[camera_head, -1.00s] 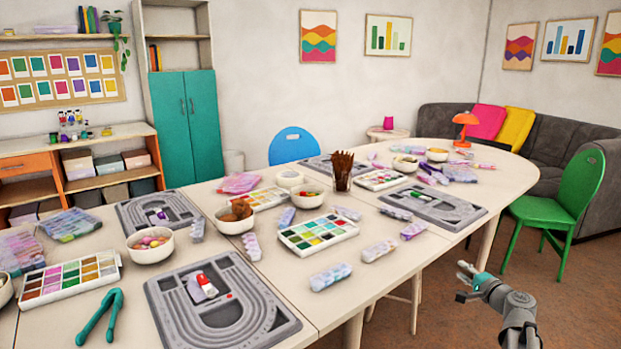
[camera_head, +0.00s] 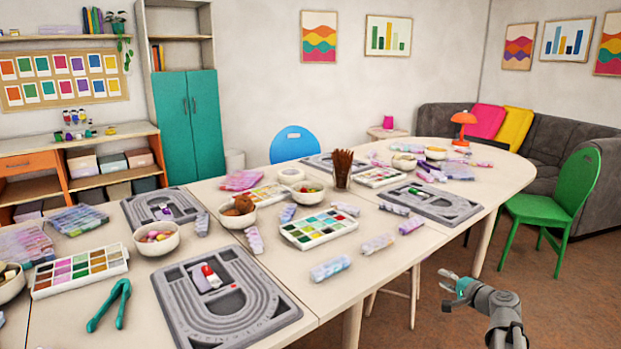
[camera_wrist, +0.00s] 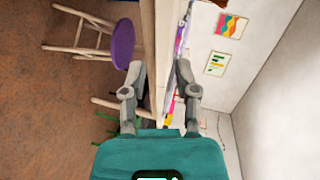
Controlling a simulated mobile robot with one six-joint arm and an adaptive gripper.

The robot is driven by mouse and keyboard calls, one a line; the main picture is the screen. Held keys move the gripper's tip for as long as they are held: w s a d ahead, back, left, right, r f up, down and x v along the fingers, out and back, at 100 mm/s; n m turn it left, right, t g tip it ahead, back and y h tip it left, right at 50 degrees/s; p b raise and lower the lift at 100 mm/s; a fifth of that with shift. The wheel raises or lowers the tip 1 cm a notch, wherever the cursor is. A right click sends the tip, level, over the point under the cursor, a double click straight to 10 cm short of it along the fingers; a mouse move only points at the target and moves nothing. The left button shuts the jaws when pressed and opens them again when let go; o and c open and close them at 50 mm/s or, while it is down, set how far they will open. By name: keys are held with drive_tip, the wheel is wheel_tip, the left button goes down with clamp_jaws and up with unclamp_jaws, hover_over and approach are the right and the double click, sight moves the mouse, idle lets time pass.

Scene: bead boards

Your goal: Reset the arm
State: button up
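My gripper (camera_head: 446,288) is at the right of the head view, out over the brown floor beside the long table. Its two fingers stand apart with nothing between them; the wrist view also shows the open fingers (camera_wrist: 159,72). The table's edge and a purple stool (camera_wrist: 123,43) show beyond the fingers in the wrist view, with the picture turned sideways.
The long table (camera_head: 336,298) holds grey bead boards (camera_head: 282,315), bowls, bead trays and teal pliers (camera_head: 108,306). A green chair (camera_head: 548,207) stands at the right, before a grey sofa (camera_head: 552,122).

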drive_tip(key=s+a+f+n+g, duration=0.3)
drive_tip(key=a+f+n+g, duration=0.1)
drive_tip(key=a, duration=0.4)
drive_tip(key=s+a+f+n+g, duration=0.3)
drive_tip(key=s+a+f+g, duration=0.15)
drive_tip(key=a, duration=0.35)
drive_tip(key=s+a+f+n+g+h, duration=0.2)
drive_tip(key=s+a+n+g+h, duration=0.1)
drive_tip(key=s, duration=0.3)
drive_tip(key=s+a+f+n+g+h, duration=0.2)
drive_tip(key=s+f+g+h, duration=0.1)
drive_tip(key=s, duration=0.3)
wheel_tip(320, 180, up, 30)
drive_tip(key=p, duration=3)
drive_tip(key=shift+w+f, duration=0.2)
drive_tip(key=shift+w, duration=0.1)
drive_tip(key=shift+t, duration=0.25)
